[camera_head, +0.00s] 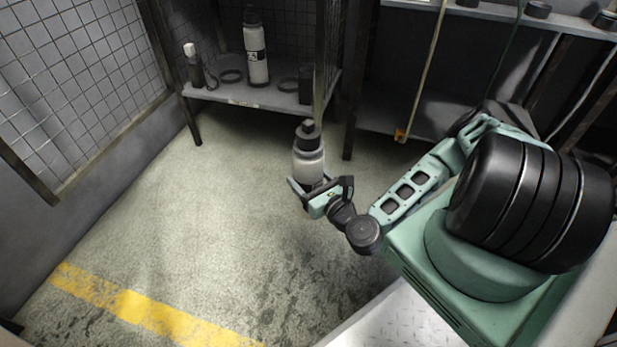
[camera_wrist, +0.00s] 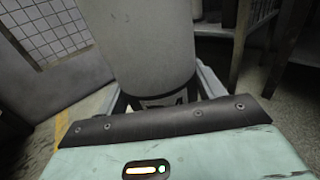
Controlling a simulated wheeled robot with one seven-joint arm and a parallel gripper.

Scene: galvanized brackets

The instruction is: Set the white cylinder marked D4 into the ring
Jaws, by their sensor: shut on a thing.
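A white cylinder (camera_head: 309,163) with a black neck and cap is held upright in my gripper (camera_head: 322,190), above the floor in front of the shelf. In the wrist view its pale body (camera_wrist: 152,45) stands between the fingers, with part of a dark-and-white label low down; the marking is too cut off to read. My gripper is shut on this cylinder. The cylinder is apart from both. I cannot tell which ring is meant.
On the shelf (camera_head: 245,97) stand another white bottle (camera_head: 257,66) with a label, between the rings, a dark bottle with a white cap (camera_head: 194,68) and a dark cylinder (camera_head: 306,86). Shelf posts and mesh walls flank it. A hanging cord with an orange end (camera_head: 400,135) is at right.

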